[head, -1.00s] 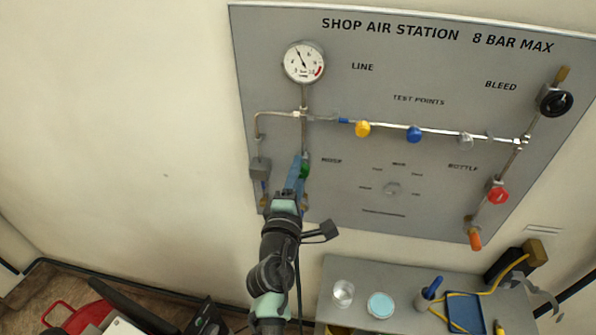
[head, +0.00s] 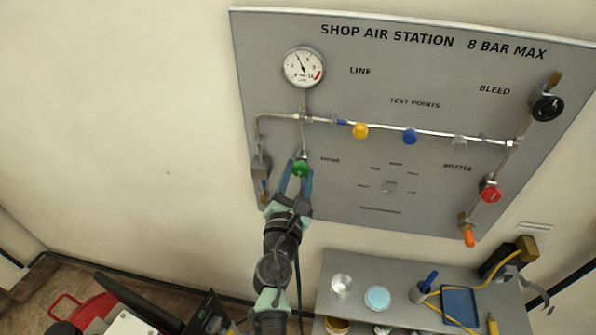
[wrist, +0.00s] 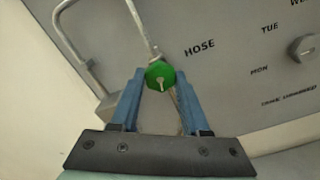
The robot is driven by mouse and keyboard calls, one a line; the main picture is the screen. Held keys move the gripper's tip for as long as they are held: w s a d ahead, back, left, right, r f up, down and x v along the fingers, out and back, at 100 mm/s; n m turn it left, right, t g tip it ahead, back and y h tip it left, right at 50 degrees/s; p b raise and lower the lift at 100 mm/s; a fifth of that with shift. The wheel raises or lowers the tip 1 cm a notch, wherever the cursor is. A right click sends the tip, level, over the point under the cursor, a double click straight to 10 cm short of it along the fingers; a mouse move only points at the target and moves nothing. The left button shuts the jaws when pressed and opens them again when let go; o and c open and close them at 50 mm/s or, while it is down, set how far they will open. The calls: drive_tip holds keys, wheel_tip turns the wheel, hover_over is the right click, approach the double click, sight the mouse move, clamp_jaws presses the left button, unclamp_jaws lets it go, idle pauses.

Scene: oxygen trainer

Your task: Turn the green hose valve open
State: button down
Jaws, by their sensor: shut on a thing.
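The green hose valve (head: 300,169) is a round green knob on the panel, below the gauge and left of the HOSE label. It also shows in the wrist view (wrist: 159,76), with a pale mark on its face. My gripper (head: 299,175) reaches up to it from below. In the wrist view the two blue fingers (wrist: 160,80) stand on either side of the knob, their tips at its left and right edges. The gripper is shut on the knob. Part of the pipe below the knob is hidden by my gripper in the head view.
The grey panel (head: 400,65) carries a gauge (head: 303,67), yellow (head: 360,130) and blue (head: 410,136) test-point knobs, a red bottle knob (head: 490,194) and a black bleed knob (head: 547,107). A grey block (head: 260,166) sits close left of my gripper. A table (head: 420,270) with small items stands below.

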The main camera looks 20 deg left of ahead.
drive_tip(key=shift+n+p, duration=0.3)
drive_tip(key=shift+n, duration=0.9)
drive_tip(key=shift+c, duration=1.9)
unclamp_jaws()
drive_tip(key=s+d, duration=0.2)
drive_tip(key=s, duration=1)
drive_tip(key=shift+s+d, duration=0.25)
drive_tip(key=shift+s, duration=0.15)
